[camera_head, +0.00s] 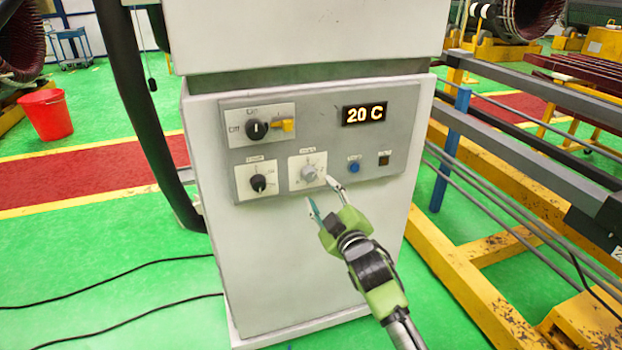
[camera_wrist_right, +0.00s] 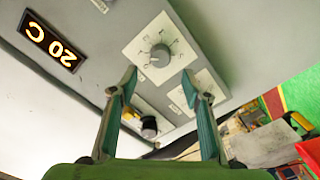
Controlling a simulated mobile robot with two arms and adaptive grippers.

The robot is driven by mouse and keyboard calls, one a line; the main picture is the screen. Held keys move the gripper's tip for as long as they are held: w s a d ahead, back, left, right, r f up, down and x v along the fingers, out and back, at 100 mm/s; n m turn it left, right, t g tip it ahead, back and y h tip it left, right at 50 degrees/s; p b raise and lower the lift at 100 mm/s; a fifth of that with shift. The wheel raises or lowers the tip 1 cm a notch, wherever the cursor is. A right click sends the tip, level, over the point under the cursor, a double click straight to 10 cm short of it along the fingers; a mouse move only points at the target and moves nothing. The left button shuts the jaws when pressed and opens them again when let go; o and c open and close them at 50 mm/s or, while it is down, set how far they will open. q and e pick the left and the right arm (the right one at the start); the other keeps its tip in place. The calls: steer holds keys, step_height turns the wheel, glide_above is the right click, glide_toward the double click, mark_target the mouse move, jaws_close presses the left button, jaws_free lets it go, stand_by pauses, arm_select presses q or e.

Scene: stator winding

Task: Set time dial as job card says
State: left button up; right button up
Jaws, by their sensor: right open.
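A grey dial knob (camera_head: 309,172) on a white square scale plate sits low in the middle of the control panel (camera_head: 375,148); its small label is too blurred to read surely. It also shows in the right wrist view as a grey knob (camera_wrist_right: 160,56) with marks around it. My right gripper (camera_head: 322,191) is open just in front of and below this dial, its two fingers apart and empty. In the wrist view the fingertips (camera_wrist_right: 159,78) point at the dial plate, with the knob beyond them, seemingly untouched. No job card is in view. My left gripper is not in view.
Left of the grey dial is a black dial (camera_head: 259,183). Above are a black switch (camera_head: 257,130) with a yellow piece (camera_head: 287,125) and a display (camera_head: 364,114) reading 20 C. A blue button (camera_head: 354,167) sits right. Yellow and grey rails (camera_head: 470,270) flank the cabinet (camera_head: 290,270).

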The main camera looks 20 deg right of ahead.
mark_target(311, 177)
steer(key=w, duration=0.8)
steer(key=shift+a, duration=0.15)
steer(key=c, duration=1.1)
